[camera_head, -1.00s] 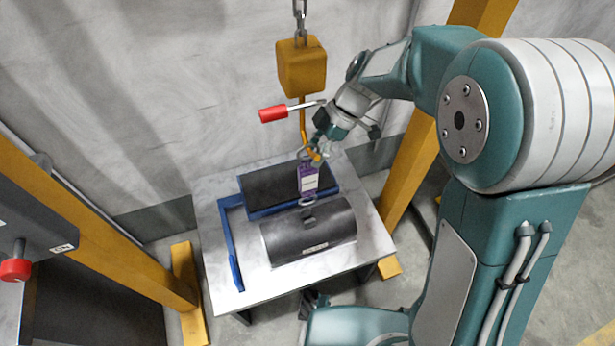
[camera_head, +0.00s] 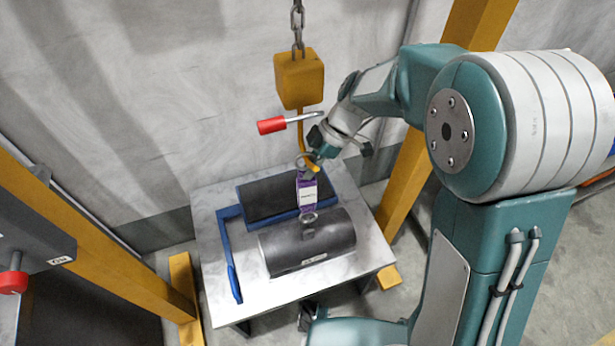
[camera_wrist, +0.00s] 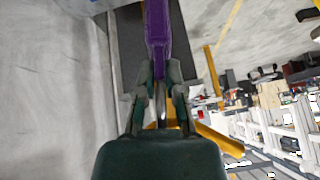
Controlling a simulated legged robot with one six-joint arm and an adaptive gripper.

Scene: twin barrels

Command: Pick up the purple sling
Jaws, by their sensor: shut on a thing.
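The purple sling (camera_head: 307,196), with a white label, hangs nearly upright above the table. Its lower ring (camera_head: 309,218) is at the lug on top of the front black barrel (camera_head: 300,250). Its upper ring (camera_head: 303,161) is close beside the yellow crane hook (camera_head: 313,167); whether it sits on the hook I cannot tell. My gripper (camera_head: 314,155) is at the sling's upper end. In the wrist view, my fingers (camera_wrist: 160,82) are shut on the end of the purple sling (camera_wrist: 156,28), with a metal ring between them.
A yellow hoist block (camera_head: 299,80) hangs on a chain over the table (camera_head: 215,297). A red-handled lever (camera_head: 272,126) sticks out left of the hook. Yellow posts (camera_head: 405,190) flank the table.

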